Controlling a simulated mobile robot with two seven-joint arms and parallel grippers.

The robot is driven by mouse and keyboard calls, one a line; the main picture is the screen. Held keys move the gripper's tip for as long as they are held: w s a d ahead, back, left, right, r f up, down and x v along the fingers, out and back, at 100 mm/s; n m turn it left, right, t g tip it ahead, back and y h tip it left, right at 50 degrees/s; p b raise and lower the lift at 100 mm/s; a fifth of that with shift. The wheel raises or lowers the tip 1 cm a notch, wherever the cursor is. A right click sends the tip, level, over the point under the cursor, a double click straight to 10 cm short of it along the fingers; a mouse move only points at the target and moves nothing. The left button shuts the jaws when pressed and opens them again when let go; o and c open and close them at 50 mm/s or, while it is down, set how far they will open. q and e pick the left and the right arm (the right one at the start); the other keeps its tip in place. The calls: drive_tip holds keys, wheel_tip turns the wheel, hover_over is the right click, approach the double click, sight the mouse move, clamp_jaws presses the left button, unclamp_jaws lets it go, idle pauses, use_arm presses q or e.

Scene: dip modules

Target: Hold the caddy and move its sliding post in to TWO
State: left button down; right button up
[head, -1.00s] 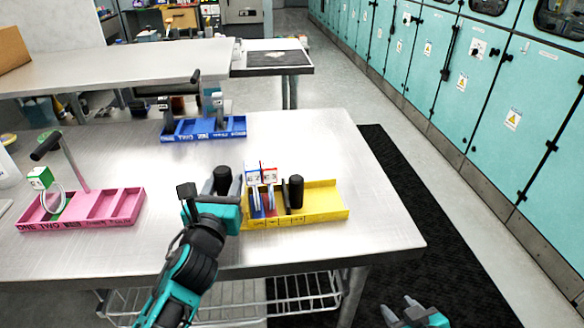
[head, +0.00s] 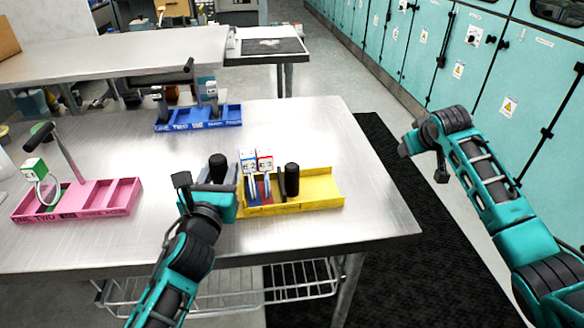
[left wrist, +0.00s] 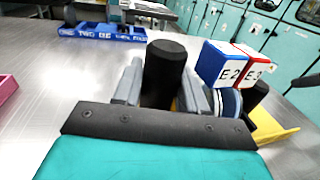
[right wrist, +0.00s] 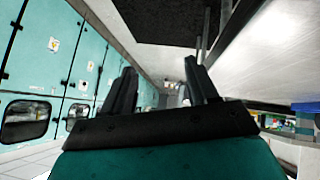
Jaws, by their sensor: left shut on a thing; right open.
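The yellow caddy (head: 318,201) lies near the front right of the steel table. Its left end carries an upright black grip (head: 218,168), which also shows in the left wrist view (left wrist: 165,72). My left gripper (left wrist: 165,95) is shut on that black grip. A second black-topped post (head: 292,180) stands near the caddy's middle. Between them stand a blue tag marked E 2 (head: 248,160) and a red tag marked E 3 (head: 265,160). The caddy's front lettering is too small to read. My right gripper (right wrist: 160,90) is open and empty, raised beyond the table's right edge.
A pink caddy (head: 120,200) with a slanted handle and a green tag stands at the left. A blue caddy (head: 200,125) stands farther back. The tabletop right of the yellow caddy is clear. Teal cabinets (head: 480,60) line the right side.

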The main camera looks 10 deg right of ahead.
drive_tip(key=a+n+y, duration=0.1)
drive_tip(key=a, duration=0.3)
drive_tip(key=w+a+r+n+g+y, duration=0.1)
drive_tip(key=a, duration=0.3)
drive_tip(key=a+r+n, duration=0.1)
drive_tip(key=a+n, duration=0.1)
drive_tip(key=a, duration=0.1)
drive_tip(key=shift+w+a+r+g+y, duration=0.1)
drive_tip(key=shift+w+a+g+y, duration=0.2)
drive_tip(key=shift+w+a+y, duration=0.1)
drive_tip(key=s+a+r+n+g+y, duration=0.1)
drive_tip(key=a+r+n+g, duration=0.2)
drive_tip(key=a, duration=0.6)
drive_tip(key=n+g+h, duration=0.1)
drive_tip(key=n+g, duration=0.3)
drive_tip(key=n, duration=0.6)
approach(292, 166)
wheel_tip(292, 166, down, 11)
drive_tip(key=shift+a, duration=0.1)
drive_tip(key=shift+c, duration=0.3)
clamp_jaws()
